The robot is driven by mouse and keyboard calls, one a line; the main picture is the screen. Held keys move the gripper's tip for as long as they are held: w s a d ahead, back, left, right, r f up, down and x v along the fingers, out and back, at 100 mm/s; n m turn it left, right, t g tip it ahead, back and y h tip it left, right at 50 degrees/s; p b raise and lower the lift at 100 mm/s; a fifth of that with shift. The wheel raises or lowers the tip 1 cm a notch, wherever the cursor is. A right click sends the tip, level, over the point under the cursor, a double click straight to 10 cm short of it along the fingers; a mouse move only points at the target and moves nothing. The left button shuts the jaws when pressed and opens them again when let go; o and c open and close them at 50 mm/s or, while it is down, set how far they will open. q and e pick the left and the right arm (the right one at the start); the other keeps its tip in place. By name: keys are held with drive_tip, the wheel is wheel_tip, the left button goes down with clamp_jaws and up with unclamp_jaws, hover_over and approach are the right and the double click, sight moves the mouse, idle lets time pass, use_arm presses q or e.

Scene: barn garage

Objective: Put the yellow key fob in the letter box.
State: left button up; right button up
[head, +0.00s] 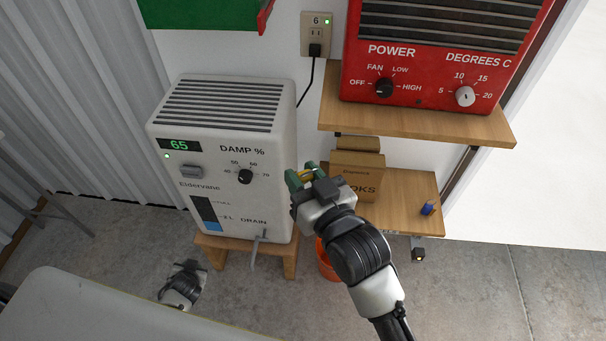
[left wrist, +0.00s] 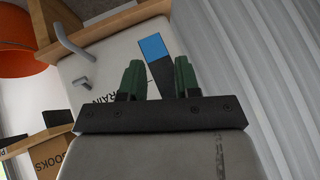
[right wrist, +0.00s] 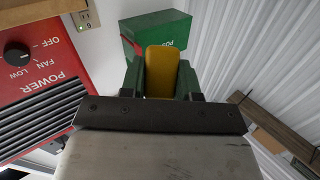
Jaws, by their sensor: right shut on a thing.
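The yellow key fob (head: 306,175) is between the green fingers of my right gripper (head: 304,177), in front of the white dehumidifier's right edge. In the right wrist view the fob (right wrist: 162,70) stands between both fingers of that gripper (right wrist: 160,75), which is shut on it. The green letter box (head: 200,12) is on the wall at the top of the head view, partly cut off. It also shows behind the fob in the right wrist view (right wrist: 170,28); its slot is not seen. My left gripper (left wrist: 158,80) is open and empty, facing the dehumidifier's front.
The white dehumidifier (head: 215,150) stands on a wooden stool (head: 288,262). A red heater (head: 440,50) sits on a wooden shelf (head: 420,122). A lower shelf holds a books box (head: 357,178) and a small blue item (head: 427,208). An orange bucket (head: 326,265) is below.

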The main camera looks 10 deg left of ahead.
drive_tip(key=shift+w+d, duration=0.1)
drive_tip(key=shift+d, duration=0.35)
use_arm(q)
drive_tip(key=s+d+f+m+g+h, duration=0.1)
drive_tip(key=s+d+f, duration=0.3)
drive_tip(key=s, duration=0.5)
drive_tip(key=s+d+f+m+g+h, duration=0.1)
drive_tip(key=s+d+f+g+h, duration=0.1)
drive_tip(key=s+d+f, duration=0.3)
drive_tip(key=s+d+f+m+g+h, duration=0.1)
drive_tip(key=s+d+f+g, duration=0.1)
drive_tip(key=s+d+f, duration=0.3)
drive_tip(key=s+d, duration=0.3)
drive_tip(key=s, duration=0.4)
drive_tip(key=shift+s+d+g+h, duration=0.25)
drive_tip(key=shift+s+g+h, duration=0.05)
drive_tip(key=shift+s+g, duration=0.1)
use_arm(e)
drive_tip(key=s+d+f+m+t+h, duration=0.2)
drive_tip(key=d+m+h, duration=0.2)
drive_tip(key=d, duration=0.9)
drive_tip(key=s+d+f+m+t+h, duration=0.2)
drive_tip(key=d+h, duration=0.6)
drive_tip(key=d, duration=0.6)
drive_tip(key=s+m, duration=0.1)
drive_tip(key=m, duration=0.1)
drive_tip(key=shift+s+d+f+m+t, duration=0.2)
drive_tip(key=shift+f+m+t, duration=0.1)
drive_tip(key=shift+t, duration=0.1)
